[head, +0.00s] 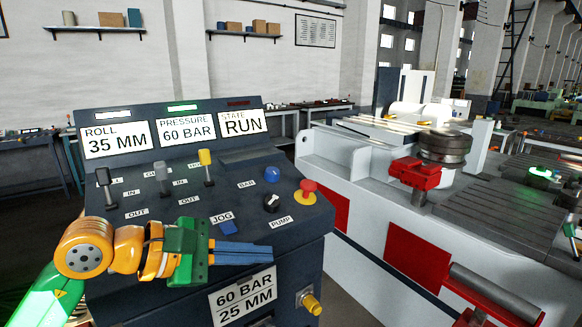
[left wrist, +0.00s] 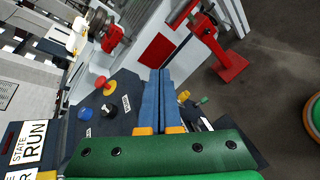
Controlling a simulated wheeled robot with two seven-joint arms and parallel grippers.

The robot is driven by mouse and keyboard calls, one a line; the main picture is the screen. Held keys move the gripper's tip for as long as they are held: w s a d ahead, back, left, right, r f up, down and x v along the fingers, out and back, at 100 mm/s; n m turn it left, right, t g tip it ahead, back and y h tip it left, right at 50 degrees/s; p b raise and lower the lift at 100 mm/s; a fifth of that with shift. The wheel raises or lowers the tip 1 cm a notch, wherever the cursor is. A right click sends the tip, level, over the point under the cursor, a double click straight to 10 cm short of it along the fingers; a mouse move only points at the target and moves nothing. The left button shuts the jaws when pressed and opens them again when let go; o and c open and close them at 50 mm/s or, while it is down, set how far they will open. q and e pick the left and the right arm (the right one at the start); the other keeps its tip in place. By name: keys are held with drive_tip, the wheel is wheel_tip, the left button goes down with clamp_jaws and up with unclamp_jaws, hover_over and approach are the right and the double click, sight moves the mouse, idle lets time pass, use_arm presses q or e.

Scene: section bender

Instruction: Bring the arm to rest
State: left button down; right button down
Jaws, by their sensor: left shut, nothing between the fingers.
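My left gripper (head: 271,253) is in front of the control console (head: 150,240), near its front edge below the JOG label. Its blue fingers lie together, shut and empty, pointing right. In the left wrist view the shut fingers (left wrist: 161,72) reach up from the green gripper body, apart from the console knobs. My orange and green left arm comes in from the lower left. My right gripper is not recognisable in either view.
The console carries three levers, including a yellow-topped one (head: 206,160), a red mushroom button (head: 308,187), a black knob (head: 271,203) and a blue button (head: 272,174). Its displays read 35 MM, 60 BAR and RUN. The bending machine (head: 350,160) stands at right. Floor shows beside it.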

use_arm(q)
drive_tip(key=s+d+r+n+t+h, duration=0.3)
drive_tip(key=s+d+r+n+h, duration=0.15)
drive_tip(key=r+n+h, duration=0.45)
drive_tip(key=w+a+f+n+t+y, duration=0.35)
drive_tip(key=a+n+t+y, duration=0.3)
drive_tip(key=n, duration=0.75)
drive_tip(key=w+a+f+n+t+y, duration=0.2)
drive_tip(key=a+f+n+t+y, duration=0.4)
drive_tip(key=n, duration=0.7)
drive_tip(key=a+f+n+g+y, duration=0.5)
drive_tip(key=f+n+y, duration=0.4)
drive_tip(key=f+n, duration=0.3)
drive_tip(key=s+d+f+n+g+h, duration=0.2)
drive_tip(key=s+f+n+g, duration=0.5)
drive_tip(key=s+f+g, duration=1.1)
drive_tip(key=s+f+t, duration=0.2)
drive_tip(key=s+f, duration=0.1)
drive_tip(key=f, duration=0.7)
drive_tip(key=s+f+t, duration=0.1)
drive_tip(key=s+f, duration=0.3)
drive_tip(key=f, duration=0.7)
drive_tip(key=s+a+f+g, duration=0.1)
drive_tip(key=s+a+f, duration=0.1)
drive_tip(key=s+f, duration=0.8)
drive_tip(key=shift+s+a+f+m+y, duration=0.15)
drive_tip(key=shift+s+a+m+y, duration=0.2)
drive_tip(key=shift+s, duration=0.75)
